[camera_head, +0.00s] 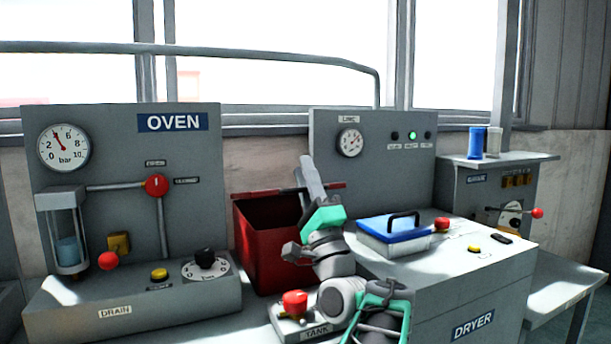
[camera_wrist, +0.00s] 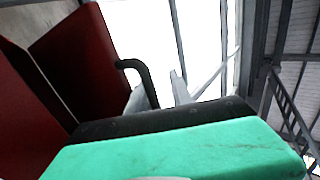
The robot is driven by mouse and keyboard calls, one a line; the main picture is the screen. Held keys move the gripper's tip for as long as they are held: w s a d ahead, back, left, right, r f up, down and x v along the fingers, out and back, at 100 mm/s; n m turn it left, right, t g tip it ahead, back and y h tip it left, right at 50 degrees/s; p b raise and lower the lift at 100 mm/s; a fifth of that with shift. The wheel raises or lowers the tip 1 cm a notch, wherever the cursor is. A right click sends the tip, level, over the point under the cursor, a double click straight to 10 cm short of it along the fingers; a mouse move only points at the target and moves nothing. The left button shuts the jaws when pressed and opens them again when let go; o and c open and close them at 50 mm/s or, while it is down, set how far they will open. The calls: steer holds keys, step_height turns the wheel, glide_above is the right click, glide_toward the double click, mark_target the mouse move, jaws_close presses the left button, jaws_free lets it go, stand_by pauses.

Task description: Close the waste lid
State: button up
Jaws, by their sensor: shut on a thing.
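The red waste bin (camera_head: 262,238) stands between the oven panel and the dryer, with its dark inside showing. Its lid (camera_head: 333,186) appears as a thin red strip above the bin, seen nearly edge-on and partly hidden by my gripper. My gripper (camera_head: 308,172) is at this strip, its grey fingers pointing up. In the wrist view, red panels (camera_wrist: 82,62) fill the left side. A dark bent handle (camera_wrist: 135,65) runs down to my gripper (camera_wrist: 160,93), which is shut on it. The exact contact is hidden, and the lid's exact angle is hard to tell.
The tank block with a red knob (camera_head: 295,302) sits low in front of the bin. A blue-lidded box (camera_head: 394,229) stands on the dryer top to the right. The oven panel (camera_head: 110,170) with its red lever knobs is on the left. A window rail runs behind.

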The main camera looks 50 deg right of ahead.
steer(key=b+v, duration=0.3)
steer(key=v, duration=0.5)
steer(key=shift+c, duration=0.5)
